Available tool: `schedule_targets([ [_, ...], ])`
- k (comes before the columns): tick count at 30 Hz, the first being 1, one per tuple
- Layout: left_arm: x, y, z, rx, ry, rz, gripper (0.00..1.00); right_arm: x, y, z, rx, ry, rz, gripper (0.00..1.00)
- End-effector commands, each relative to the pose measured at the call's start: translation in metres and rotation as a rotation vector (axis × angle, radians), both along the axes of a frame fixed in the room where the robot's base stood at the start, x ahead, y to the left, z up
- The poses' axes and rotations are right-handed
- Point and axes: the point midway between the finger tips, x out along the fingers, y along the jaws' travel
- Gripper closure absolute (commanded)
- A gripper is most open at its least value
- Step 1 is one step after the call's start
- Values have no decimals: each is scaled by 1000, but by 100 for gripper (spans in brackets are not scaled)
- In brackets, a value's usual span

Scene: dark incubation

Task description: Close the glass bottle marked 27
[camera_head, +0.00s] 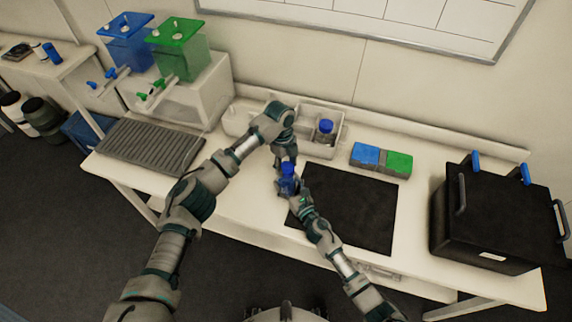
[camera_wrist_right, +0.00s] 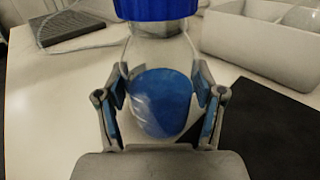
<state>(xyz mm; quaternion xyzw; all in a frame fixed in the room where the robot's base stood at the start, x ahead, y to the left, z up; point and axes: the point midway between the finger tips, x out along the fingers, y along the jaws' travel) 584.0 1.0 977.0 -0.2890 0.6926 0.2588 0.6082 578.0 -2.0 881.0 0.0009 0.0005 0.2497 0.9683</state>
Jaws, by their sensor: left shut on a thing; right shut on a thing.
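A glass bottle with blue contents or a blue label (camera_head: 287,186) is at the left edge of the black mat. My right gripper (camera_head: 294,192) is shut around its body; in the right wrist view the two fingers (camera_wrist_right: 160,95) press on either side of the clear bottle (camera_wrist_right: 158,105). A blue cap (camera_wrist_right: 157,9) is at the bottle's neck, cut off by the top edge. My left gripper (camera_head: 286,160) reaches down from above and is shut on the cap, its fingers partly hidden. I cannot tell whether the cap is seated. No marking is readable.
A white tray (camera_head: 345,130) behind holds another blue-capped bottle (camera_head: 325,132). Blue (camera_head: 366,155) and green (camera_head: 398,162) boxes stand right of it. A black case (camera_head: 490,225) fills the right end. The black mat (camera_head: 350,205) is mostly bare; a grey ridged rack (camera_head: 150,146) lies left.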

Motion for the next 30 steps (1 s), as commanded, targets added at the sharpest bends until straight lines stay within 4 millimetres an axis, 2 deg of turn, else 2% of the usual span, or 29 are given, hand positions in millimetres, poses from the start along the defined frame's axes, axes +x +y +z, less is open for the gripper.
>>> schedule_targets([
  [9, 4, 0, 1, 2, -5, -800, 63, -1, 0, -1, -2, 1, 1, 100],
  [15, 4, 0, 0, 2, -5, -1171, 63, -1, 0, -1, -2, 1, 2, 100],
  [19, 5, 0, 0, 2, -5, -1258, 63, -1, 0, -1, -2, 1, 2, 100],
  [27, 5, 0, 1, 3, -6, -1265, 63, -2, 0, -1, -1, 2, 2, 100],
  [28, 5, 0, 1, 3, -6, -1264, 40, -2, 0, -1, -1, 2, 2, 100],
  [30, 5, 0, 1, 3, -6, -1264, 23, -1, 0, -1, -1, 2, 2, 100],
])
